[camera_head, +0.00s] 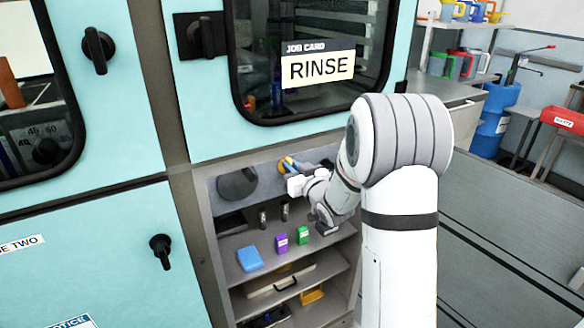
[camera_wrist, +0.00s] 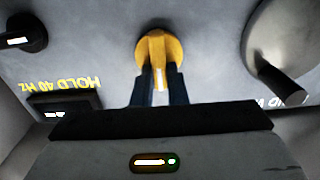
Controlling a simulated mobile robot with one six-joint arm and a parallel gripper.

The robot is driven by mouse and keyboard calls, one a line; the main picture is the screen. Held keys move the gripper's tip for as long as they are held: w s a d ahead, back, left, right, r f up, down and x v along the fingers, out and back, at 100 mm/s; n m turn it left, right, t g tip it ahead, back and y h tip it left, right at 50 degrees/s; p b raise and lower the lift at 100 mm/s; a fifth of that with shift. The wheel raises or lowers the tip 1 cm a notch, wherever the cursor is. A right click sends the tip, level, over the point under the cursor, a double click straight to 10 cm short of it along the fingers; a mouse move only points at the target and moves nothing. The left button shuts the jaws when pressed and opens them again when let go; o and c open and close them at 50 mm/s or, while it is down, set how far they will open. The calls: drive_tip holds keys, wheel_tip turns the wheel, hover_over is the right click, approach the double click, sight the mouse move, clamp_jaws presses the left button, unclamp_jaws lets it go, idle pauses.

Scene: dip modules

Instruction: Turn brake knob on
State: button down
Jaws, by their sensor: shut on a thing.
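A yellow knob (camera_wrist: 160,48) sits on a grey panel (camera_wrist: 100,35) in the wrist view, with a pale mark on its grip. In the head view the knob (camera_head: 284,165) shows as a small yellow patch in the recess below the window. My gripper (camera_wrist: 160,80) is shut on the knob, with one dark finger on each side of its grip. In the head view my gripper (camera_head: 287,172) reaches into the recess from the right. Which way the knob is turned is hard to tell. No label reading "brake" is legible.
A large grey round dial (camera_head: 237,184) is left of the yellow knob; a black knob (camera_wrist: 25,32) and "HOLD 40 Hz" lettering (camera_wrist: 65,83) show in the wrist view. Below are shelves with a blue block (camera_head: 249,258), a purple box (camera_head: 281,243) and a green box (camera_head: 303,235).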

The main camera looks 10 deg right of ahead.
drive_tip(key=shift+f+b, duration=0.1)
drive_tip(key=shift+b, duration=0.35)
drive_tip(key=n+b, duration=0.6)
drive_tip(key=b, duration=0.2)
drive_tip(key=a+f+n+b, duration=0.1)
drive_tip(key=n+b, duration=0.4)
drive_tip(key=b, duration=0.3)
drive_tip(key=n+b, duration=0.6)
drive_tip(key=b, duration=0.2)
drive_tip(key=shift+s+a+f+n, duration=0.15)
drive_tip(key=shift+s+f+n, duration=0.1)
drive_tip(key=shift+n, duration=0.35)
drive_tip(key=c, duration=1.4)
unclamp_jaws()
drive_tip(key=shift+c, duration=0.2)
drive_tip(key=shift+s+r, duration=0.1)
drive_tip(key=p+v, duration=0.1)
drive_tip(key=v, duration=0.6)
drive_tip(key=shift+s, duration=0.3)
